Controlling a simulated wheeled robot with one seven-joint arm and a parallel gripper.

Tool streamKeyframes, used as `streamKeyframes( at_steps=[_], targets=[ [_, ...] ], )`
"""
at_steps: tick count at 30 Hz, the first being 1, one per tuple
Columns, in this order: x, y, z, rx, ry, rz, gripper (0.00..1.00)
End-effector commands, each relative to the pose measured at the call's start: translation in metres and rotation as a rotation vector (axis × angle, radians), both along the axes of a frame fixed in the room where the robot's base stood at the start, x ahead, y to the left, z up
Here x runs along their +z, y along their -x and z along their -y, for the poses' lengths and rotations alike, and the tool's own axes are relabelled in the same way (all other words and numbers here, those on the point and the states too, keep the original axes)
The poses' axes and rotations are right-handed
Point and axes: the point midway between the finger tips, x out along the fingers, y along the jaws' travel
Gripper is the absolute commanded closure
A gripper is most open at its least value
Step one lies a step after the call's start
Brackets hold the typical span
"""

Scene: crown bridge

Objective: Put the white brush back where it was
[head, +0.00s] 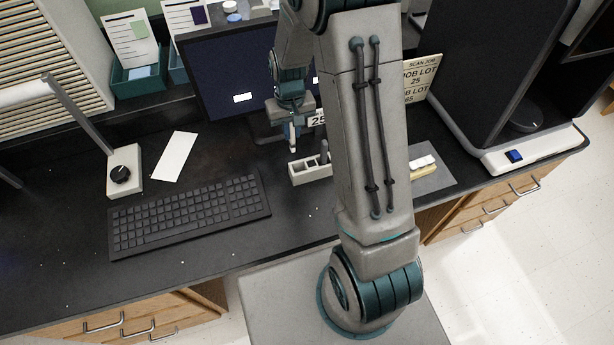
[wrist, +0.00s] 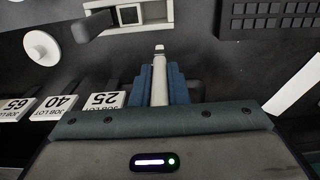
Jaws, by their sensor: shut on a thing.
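My gripper (head: 292,122) hangs above the desk in front of the monitor. Its blue-green jaws (wrist: 160,78) are shut on the white brush (wrist: 159,62), whose pale tip sticks out past them. In the head view the brush (head: 293,142) points down, just left of and behind the white holder (head: 297,175). The holder has open square compartments, and a dark grey upright piece rises from it. In the wrist view the holder (wrist: 155,13) lies beyond the brush tip, partly cut off by the top edge. The brush looks clear of the holder.
A black keyboard (head: 190,212) lies left of the holder, with a white card (head: 174,156) behind it. The monitor (head: 230,85) stands close behind my gripper. Job lot cards (wrist: 103,101) and a round white piece (wrist: 41,47) are left in the wrist view. My arm hides desk right of the holder.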

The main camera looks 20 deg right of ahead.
Motion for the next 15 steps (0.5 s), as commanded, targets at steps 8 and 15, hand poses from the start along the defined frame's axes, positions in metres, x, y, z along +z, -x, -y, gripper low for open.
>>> streamKeyframes(
  at_steps=[8,15],
  targets=[
    [0.025,0.033,0.003,-0.005,0.002,0.006,1.0],
    [0.034,0.05,0.006,-0.008,0.01,-0.001,1.0]
  ],
)
